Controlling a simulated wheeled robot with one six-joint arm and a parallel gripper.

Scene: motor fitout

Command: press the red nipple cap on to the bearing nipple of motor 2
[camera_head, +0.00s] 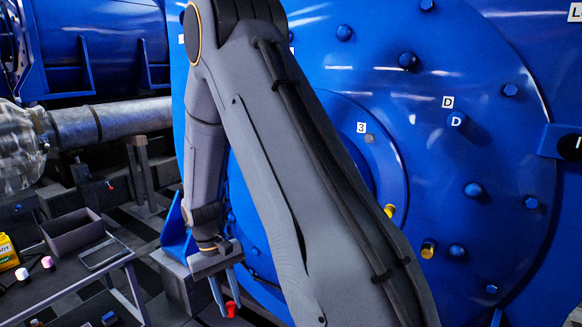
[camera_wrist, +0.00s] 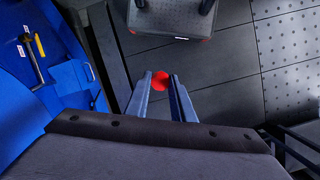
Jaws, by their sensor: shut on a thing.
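My gripper (camera_head: 223,295) hangs low to the left of the big blue motor (camera_head: 480,150), its fingers pointing down. It is shut on the red nipple cap (camera_head: 231,309), which shows at the fingertips. The wrist view also shows the red cap (camera_wrist: 160,81) between the two fingers, above the dark floor. Yellow fittings stand on the motor face, an upper one (camera_head: 389,211) and a lower one (camera_head: 428,249). I cannot tell which fitting is the bearing nipple. My arm hides much of the motor face, and I see no motor number.
A metal shaft (camera_head: 95,124) lies behind.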

